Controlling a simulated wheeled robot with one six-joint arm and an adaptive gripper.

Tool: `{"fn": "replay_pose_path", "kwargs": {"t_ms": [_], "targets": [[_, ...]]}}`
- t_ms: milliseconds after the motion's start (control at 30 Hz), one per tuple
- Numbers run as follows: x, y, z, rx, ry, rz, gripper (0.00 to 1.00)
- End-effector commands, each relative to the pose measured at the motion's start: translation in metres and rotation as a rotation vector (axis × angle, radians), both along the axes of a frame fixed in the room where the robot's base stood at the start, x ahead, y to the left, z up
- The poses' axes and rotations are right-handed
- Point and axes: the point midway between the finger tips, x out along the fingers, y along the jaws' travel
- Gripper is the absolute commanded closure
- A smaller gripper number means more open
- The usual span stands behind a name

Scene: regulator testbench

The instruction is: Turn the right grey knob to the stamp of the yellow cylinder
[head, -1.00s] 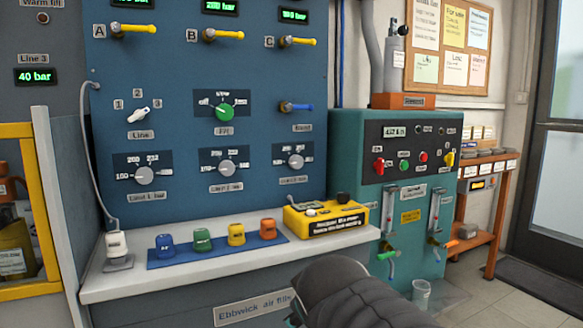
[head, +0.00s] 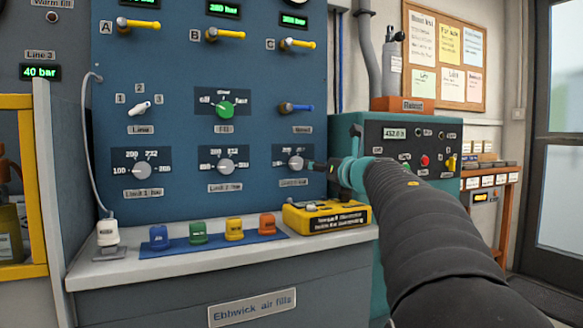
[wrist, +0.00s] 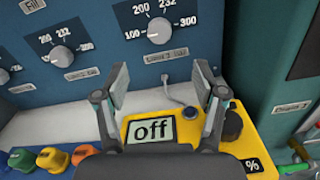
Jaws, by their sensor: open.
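The right grey knob (head: 296,163) is on the blue panel, at the right end of the bottom row. In the wrist view the knob (wrist: 159,31) sits beyond my fingertips, on a dial reading 100, 200, 232 and 300; its pale mark seems to point left, towards 100. My gripper (wrist: 170,82) is open and empty, its fingers below the knob in that view and apart from it. In the head view my gripper (head: 328,167) is just right of the knob. A yellow body (head: 10,235), perhaps the yellow cylinder, is cut off at the left edge; no stamp is readable.
Below the dials, a shelf (head: 105,268) holds small blue, green, yellow and orange pieces on a blue mat (head: 265,240). A yellow box (head: 326,215) with a display reading "off" is under the right knob. A teal cabinet (head: 385,125) stands to the right.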

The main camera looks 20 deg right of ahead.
Motion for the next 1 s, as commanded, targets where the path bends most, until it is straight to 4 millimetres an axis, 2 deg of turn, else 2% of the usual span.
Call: {"fn": "replay_pose_path", "kwargs": {"t_ms": [600,800,1000], "targets": [[0.104,0.005,0.001,0.007,-0.001,0.001,0.30],[0.123,0.005,0.001,0.007,-0.001,0.000,0.30],[0.129,0.006,0.001,0.007,-0.002,0.000,0.30]]}}
